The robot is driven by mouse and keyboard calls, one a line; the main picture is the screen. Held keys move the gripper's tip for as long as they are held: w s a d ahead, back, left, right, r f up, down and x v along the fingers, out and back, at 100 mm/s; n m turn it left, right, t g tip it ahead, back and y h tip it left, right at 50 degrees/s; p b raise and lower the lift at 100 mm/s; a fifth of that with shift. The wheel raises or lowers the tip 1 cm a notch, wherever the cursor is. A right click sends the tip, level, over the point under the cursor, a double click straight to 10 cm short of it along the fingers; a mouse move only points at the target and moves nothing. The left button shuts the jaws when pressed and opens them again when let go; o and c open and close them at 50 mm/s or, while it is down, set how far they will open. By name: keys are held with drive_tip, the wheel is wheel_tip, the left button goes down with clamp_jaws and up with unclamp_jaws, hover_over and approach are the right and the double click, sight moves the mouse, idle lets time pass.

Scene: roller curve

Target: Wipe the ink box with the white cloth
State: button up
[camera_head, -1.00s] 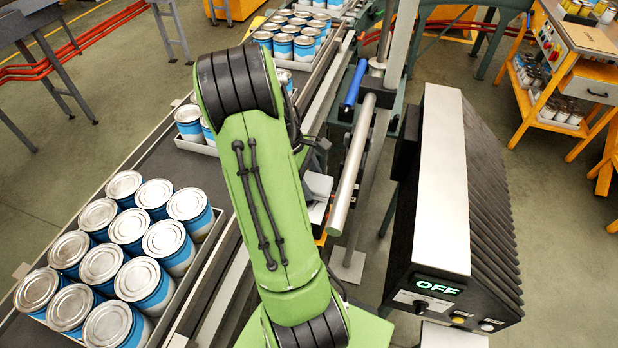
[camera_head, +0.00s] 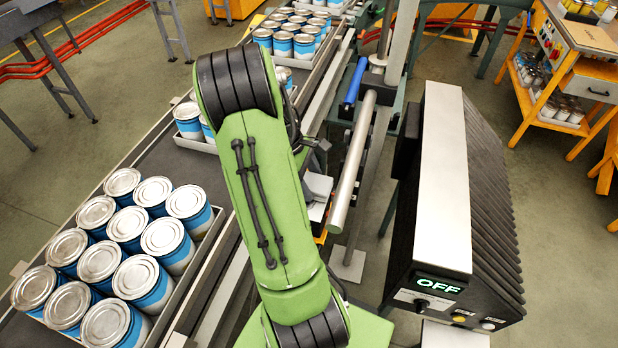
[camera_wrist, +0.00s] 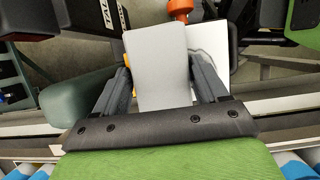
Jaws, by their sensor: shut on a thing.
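My gripper (camera_wrist: 163,85) shows in the wrist view with its two grey fingers on either side of a flat, pale grey-white piece, which looks like the white cloth (camera_wrist: 158,60). The fingers are shut on it. Just behind and to its right is a white surface with a dark grey curved mark (camera_wrist: 208,50); it may be part of the ink box, but I cannot tell. I cannot tell whether the cloth touches it. In the head view, my green arm hides most of the gripper, and a small white-topped thing (camera_head: 317,186) shows just right of the arm.
A conveyor (camera_head: 90,215) with trays of blue-and-white cans (camera_head: 128,222) lies left of my arm. A metal roller bar (camera_head: 352,165) and a blue handle (camera_head: 356,80) stand to the right. A black finned unit (camera_head: 443,180) reading OFF stands further right. An orange part (camera_wrist: 180,8) shows in the wrist view.

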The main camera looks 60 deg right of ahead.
drive_tip(key=shift+f, duration=0.3)
drive_tip(key=shift+s+a+r+b, duration=0.1)
drive_tip(key=shift+s+a+b, duration=0.05)
drive_tip(key=shift+a, duration=0.8)
drive_tip(key=shift+s+a+b, duration=0.1)
drive_tip(key=shift+a+b, duration=0.05)
drive_tip(key=shift+a, duration=0.75)
drive_tip(key=shift+s+a, duration=0.2)
drive_tip(key=shift+a, duration=0.8)
drive_tip(key=shift+s+a, duration=0.15)
drive_tip(key=shift+a, duration=0.8)
drive_tip(key=d, duration=0.2)
drive_tip(key=d+p, duration=0.1)
drive_tip(key=shift+w+d+r, duration=0.15)
drive_tip(key=shift+w, duration=0.15)
drive_tip(key=shift+w+d+f+p, duration=0.15)
drive_tip(key=shift+d+p, duration=0.2)
drive_tip(key=shift+d, duration=0.75)
drive_tip(key=shift+w+d+f+p, duration=0.15)
drive_tip(key=shift+d+p, duration=0.15)
drive_tip(key=shift+d, duration=0.8)
drive_tip(key=shift+r, duration=0.1)
